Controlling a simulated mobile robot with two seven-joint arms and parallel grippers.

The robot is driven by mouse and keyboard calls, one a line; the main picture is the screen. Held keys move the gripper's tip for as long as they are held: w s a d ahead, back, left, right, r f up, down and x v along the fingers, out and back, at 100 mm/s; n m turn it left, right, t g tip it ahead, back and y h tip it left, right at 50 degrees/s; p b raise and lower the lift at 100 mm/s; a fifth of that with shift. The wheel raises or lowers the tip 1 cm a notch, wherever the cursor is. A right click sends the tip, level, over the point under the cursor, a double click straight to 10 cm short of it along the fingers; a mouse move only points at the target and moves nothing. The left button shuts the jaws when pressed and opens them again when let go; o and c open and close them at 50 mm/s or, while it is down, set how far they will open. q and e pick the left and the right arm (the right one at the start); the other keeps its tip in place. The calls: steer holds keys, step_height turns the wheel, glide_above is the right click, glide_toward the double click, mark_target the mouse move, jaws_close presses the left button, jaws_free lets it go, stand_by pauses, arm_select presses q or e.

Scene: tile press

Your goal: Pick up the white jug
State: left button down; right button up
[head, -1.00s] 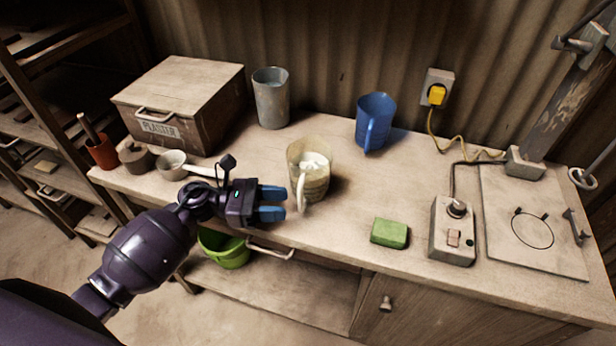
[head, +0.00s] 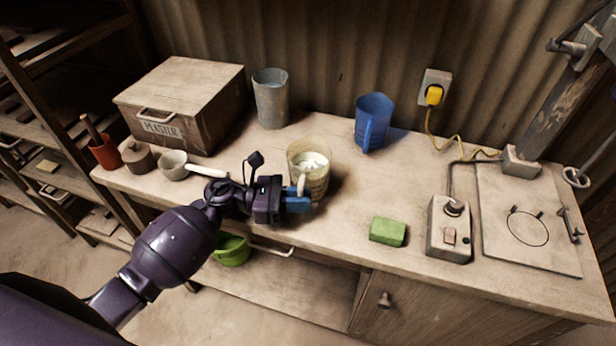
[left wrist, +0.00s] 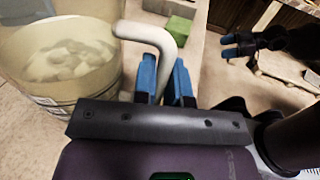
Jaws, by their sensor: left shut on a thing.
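The white jug (head: 308,160) is a cloudy, cream-white vessel with pale lumpy contents, upright at the middle of the bench. In the left wrist view its body (left wrist: 65,85) fills the left side, and its white handle (left wrist: 150,34) runs down between my blue fingers. My left gripper (head: 298,200) is shut on this handle, at the jug's near side. The jug appears to stand on the bench. My right gripper (left wrist: 230,45) shows small at the upper right of the left wrist view, away from the jug; its finger gap is unclear.
A blue jug (head: 373,122) and a grey metal cup (head: 271,98) stand behind. A green sponge (head: 388,231) and a switch box (head: 449,230) lie to the right. A plaster box (head: 180,100) and a small ladle (head: 174,166) are left. Bare bench lies between jug and sponge.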

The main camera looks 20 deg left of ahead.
arm_select(q)
steer(key=shift+r, duration=0.1)
arm_select(e)
steer(key=shift+w+a+r, duration=0.1)
steer(key=shift+w+r, duration=0.15)
steer(key=shift+w, duration=0.15)
arm_select(q)
steer(key=shift+r, duration=0.1)
arm_select(e)
steer(key=shift+s+f, duration=0.1)
steer(key=shift+s, duration=0.1)
arm_select(q)
steer(key=shift+r, duration=0.9)
step_height(320, 180, up, 7)
steer(key=shift+r+p, duration=0.15)
steer(key=shift+p, duration=0.35)
step_height(320, 180, up, 10)
steer(key=shift+r+p, duration=0.15)
steer(key=shift+p, duration=0.3)
arm_select(e)
steer(key=shift+w+r, duration=0.25)
steer(key=shift+r, duration=0.45)
steer(key=shift+w+r, duration=0.2)
steer(key=shift+r, duration=0.45)
